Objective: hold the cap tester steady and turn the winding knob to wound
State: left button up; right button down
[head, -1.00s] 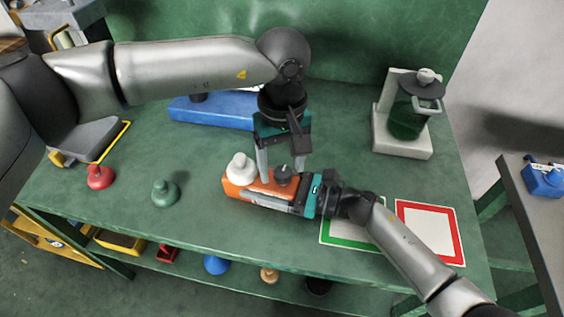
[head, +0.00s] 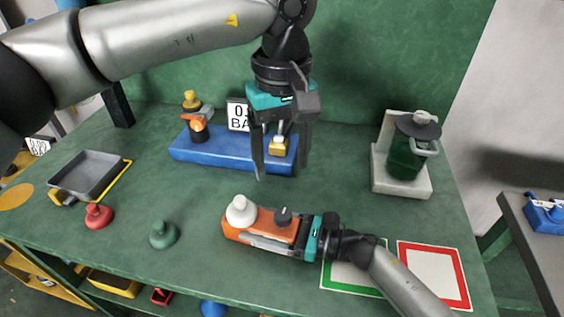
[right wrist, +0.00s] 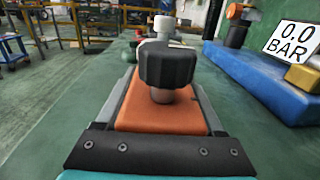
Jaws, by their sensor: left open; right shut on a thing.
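The cap tester is an orange block (head: 259,226) lying on the green table, with a white cap (head: 241,210) at its left end and a dark winding knob (head: 283,216) near its right end. In the right wrist view the black lobed knob (right wrist: 167,66) stands upright on a pale stem above the orange top; I cannot read its setting. My right gripper (head: 276,236) is shut on the cap tester from the right, with a grey finger along its near side. My left gripper (head: 282,170) is open and empty, raised above and behind the knob, fingers pointing down.
A blue fixture (head: 205,154) with a "BAR" sign (head: 239,114) stands behind. A grey stand with a green vessel (head: 406,158) is at back right. Red (head: 98,216) and green (head: 164,235) plunger-shaped pieces stand left. Green-framed and red-framed (head: 433,276) squares lie right.

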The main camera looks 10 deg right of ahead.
grip_release()
jog(key=shift+d, duration=0.1)
